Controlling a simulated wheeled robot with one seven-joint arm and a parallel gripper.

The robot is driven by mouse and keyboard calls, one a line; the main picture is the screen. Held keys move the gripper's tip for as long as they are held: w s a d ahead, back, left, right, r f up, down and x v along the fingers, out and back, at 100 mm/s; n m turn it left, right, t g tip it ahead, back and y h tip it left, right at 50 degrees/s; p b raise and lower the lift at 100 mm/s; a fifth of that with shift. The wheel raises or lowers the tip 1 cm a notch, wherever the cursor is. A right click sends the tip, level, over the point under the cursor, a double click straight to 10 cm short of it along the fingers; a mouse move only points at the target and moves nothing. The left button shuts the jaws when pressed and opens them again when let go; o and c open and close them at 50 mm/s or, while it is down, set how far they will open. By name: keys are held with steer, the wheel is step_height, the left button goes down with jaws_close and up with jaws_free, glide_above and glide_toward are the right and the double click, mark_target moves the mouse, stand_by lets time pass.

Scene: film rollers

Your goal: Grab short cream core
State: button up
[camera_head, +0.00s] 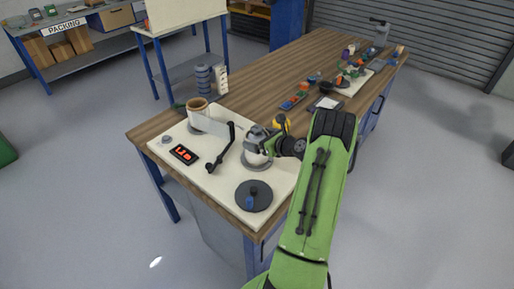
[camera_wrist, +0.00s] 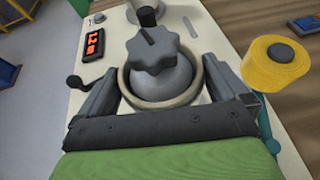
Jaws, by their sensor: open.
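In the wrist view a short cream core (camera_wrist: 163,104) shows as a pale ring around a grey dome with a dark lobed knob (camera_wrist: 153,53) above it. My gripper (camera_wrist: 162,80) is open, with one finger on either side of the ring. Whether the fingers touch it I cannot tell.
A yellow roll (camera_wrist: 275,64) stands close to the right finger. A brown core with film (camera_head: 198,103), a red display (camera_head: 183,154), a black crank arm (camera_head: 222,150) and a dark disc (camera_head: 254,197) are on the plate. Small items lie along the wooden bench (camera_head: 290,65).

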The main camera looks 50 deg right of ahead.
steer(key=shift+x, duration=0.95)
steer(key=shift+s, duration=0.15)
steer(key=shift+c, duration=0.2)
steer(key=c, duration=0.7)
steer(key=shift+c, duration=0.9)
steer(key=shift+r, duration=0.15)
